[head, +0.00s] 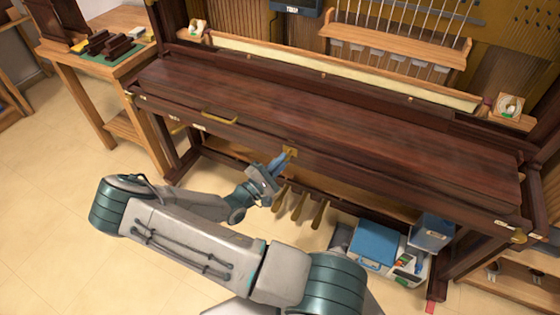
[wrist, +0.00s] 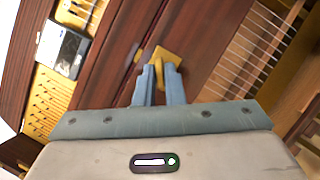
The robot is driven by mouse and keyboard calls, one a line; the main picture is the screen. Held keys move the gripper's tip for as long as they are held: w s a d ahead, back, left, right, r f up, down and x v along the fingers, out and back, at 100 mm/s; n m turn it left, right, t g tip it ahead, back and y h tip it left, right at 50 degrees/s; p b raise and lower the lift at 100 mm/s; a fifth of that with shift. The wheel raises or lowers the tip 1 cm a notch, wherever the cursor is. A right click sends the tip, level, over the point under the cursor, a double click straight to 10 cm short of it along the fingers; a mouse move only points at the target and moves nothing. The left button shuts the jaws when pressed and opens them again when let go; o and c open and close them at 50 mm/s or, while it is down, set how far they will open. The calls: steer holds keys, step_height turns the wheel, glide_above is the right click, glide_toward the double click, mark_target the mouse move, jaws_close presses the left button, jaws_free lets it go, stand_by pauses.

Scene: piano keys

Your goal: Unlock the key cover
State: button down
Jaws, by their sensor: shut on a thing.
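The key cover (head: 300,105) is a long dark reddish-brown lid, lying closed across the piano. A small brass lock plate (head: 290,151) sits at the middle of its front edge, and it also shows in the wrist view (wrist: 165,58). A brass key (wrist: 158,76) sticks out from the plate, between the fingertips. My gripper (head: 280,159) reaches up to the plate from below; in the wrist view its two blue fingers (wrist: 160,82) are shut on the key. The key's grip end is partly hidden by the fingers.
Brass pedals (head: 299,205) hang below the keybed. A blue box (head: 375,243) and a bin of items stand under the piano at right. A brass handle (head: 220,117) is on the front edge at left. A side table (head: 95,60) stands at left; the floor there is clear.

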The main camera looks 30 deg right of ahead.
steer(key=n+t+p, duration=0.1)
steer(key=n+t, duration=0.1)
steer(key=n, duration=0.3)
steer(key=n+t+y+p, duration=0.1)
steer(key=n+t+p, duration=0.1)
steer(key=n, duration=0.3)
steer(key=n+t+p, duration=0.1)
steer(key=n+t, duration=0.2)
steer(key=n, duration=0.2)
steer(key=shift+s+d+f+y, duration=0.25)
steer(key=shift+s+f+y, duration=0.05)
steer(key=shift+s, duration=0.05)
steer(key=shift+n, duration=0.4)
steer(key=c, duration=1.5)
jaws_free()
steer(key=shift+a, duration=0.1)
steer(key=b+v, duration=0.1)
steer(key=v, duration=1.2)
steer(key=shift+s+a+f, duration=0.15)
steer(key=shift+s+f, duration=0.1)
steer(key=shift+s, duration=0.05)
